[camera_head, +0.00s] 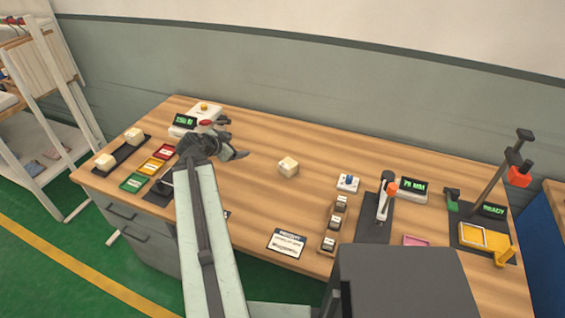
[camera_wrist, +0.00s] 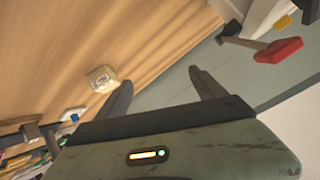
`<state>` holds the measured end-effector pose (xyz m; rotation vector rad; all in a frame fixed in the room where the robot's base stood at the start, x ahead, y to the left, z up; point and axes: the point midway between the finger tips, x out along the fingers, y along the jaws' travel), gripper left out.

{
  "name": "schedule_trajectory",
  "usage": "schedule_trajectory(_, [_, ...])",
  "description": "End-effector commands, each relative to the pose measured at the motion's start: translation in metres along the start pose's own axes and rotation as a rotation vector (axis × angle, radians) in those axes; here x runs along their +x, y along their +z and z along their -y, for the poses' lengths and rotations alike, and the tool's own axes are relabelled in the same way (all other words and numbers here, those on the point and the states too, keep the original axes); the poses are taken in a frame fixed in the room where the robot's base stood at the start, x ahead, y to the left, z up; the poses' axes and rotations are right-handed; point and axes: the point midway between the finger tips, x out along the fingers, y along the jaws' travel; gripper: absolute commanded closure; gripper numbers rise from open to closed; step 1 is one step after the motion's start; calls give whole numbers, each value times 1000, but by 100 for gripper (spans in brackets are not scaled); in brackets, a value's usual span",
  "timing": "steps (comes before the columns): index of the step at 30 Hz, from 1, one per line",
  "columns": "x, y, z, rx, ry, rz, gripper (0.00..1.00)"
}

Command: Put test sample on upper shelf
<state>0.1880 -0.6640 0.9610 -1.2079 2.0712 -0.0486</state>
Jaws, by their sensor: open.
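A small cream block (camera_head: 288,167), which looks like a foam sample, sits alone on the middle of the wooden table (camera_head: 300,215). It also shows in the wrist view (camera_wrist: 103,78), just left of the left fingertip and apart from it. Two similar cream blocks (camera_head: 105,161) (camera_head: 134,135) stand on a black strip at the table's left end. My gripper (camera_head: 236,138) is open and empty over the back left of the table, left of the lone block. The fingers also show in the wrist view (camera_wrist: 161,77). A white rack with shelves (camera_head: 62,128) stands at far left; its upper part is cut off.
A white device with a green display (camera_head: 184,121) is close to my gripper. Red, yellow and green trays (camera_head: 134,182) lie at left. The table's back middle is clear.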

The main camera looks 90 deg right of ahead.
Motion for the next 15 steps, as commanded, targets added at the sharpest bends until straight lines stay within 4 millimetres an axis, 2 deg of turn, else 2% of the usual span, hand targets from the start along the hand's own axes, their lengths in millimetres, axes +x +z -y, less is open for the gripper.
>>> schedule_trajectory(1, [16, -25, -18, 37, 21, -42, 20])
schedule_trajectory(3, [36, -53, -45, 74, 48, -101, 20])
schedule_trajectory(6, [69, -74, -90, 66, 96, -186, 20])
schedule_trajectory(9, [85, -70, -112, -1, 132, -224, 20])
schedule_trajectory(15, [108, -43, -138, -163, 196, -257, 20])
